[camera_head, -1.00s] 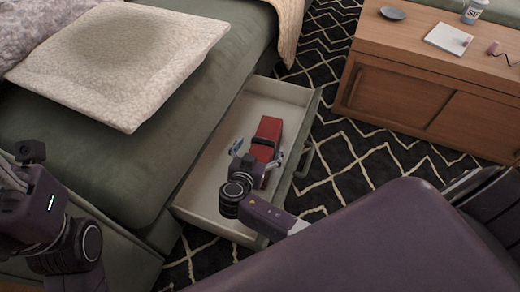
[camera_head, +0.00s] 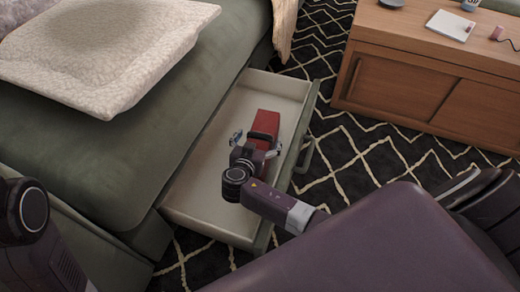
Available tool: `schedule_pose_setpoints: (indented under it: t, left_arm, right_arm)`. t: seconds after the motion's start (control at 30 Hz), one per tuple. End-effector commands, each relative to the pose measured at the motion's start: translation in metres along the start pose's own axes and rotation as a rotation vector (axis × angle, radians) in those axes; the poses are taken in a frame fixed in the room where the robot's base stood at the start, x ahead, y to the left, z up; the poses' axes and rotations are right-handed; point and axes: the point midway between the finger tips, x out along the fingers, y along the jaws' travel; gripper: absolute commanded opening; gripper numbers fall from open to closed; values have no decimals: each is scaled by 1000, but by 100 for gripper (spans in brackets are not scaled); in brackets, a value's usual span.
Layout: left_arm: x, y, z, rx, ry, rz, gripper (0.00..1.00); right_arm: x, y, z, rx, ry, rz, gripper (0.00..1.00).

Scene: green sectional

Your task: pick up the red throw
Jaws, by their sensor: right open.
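The red throw (camera_head: 266,122) lies folded in the open drawer (camera_head: 205,211) under the green sectional. A dark band crosses the throw near its middle. My right gripper (camera_head: 258,140) is over the near part of the throw, its fingers spread to either side of it. The gripper is open, and I cannot tell whether the fingers touch the throw. The gripper and wrist hide the throw's near end. My left arm shows at the lower left, but its gripper fingers are not in view.
The drawer's front panel with its handle (camera_head: 305,156) stands right of the throw. A cream cushion (camera_head: 105,45) lies on the green sectional (camera_head: 150,150). A wooden cabinet (camera_head: 430,75) stands at the upper right. Patterned rug (camera_head: 355,160) lies clear between drawer and cabinet.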

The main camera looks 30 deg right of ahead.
Motion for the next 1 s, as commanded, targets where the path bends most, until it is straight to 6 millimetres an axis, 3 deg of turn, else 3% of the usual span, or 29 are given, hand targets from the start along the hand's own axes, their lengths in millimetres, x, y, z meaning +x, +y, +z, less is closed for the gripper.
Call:
schedule_pose_setpoints:
  t: [0.1,0.4,1.0]
  left_arm:
    - [1,2,-5,2,18,6,40]
    - [4,2,-5,3,21,8,40]
    - [4,2,-6,2,22,8,40]
  right_arm:
    - [11,0,1,0,1,0,89]
    - [12,0,0,0,-1,0,88]
    - [12,0,0,1,-1,0,22]
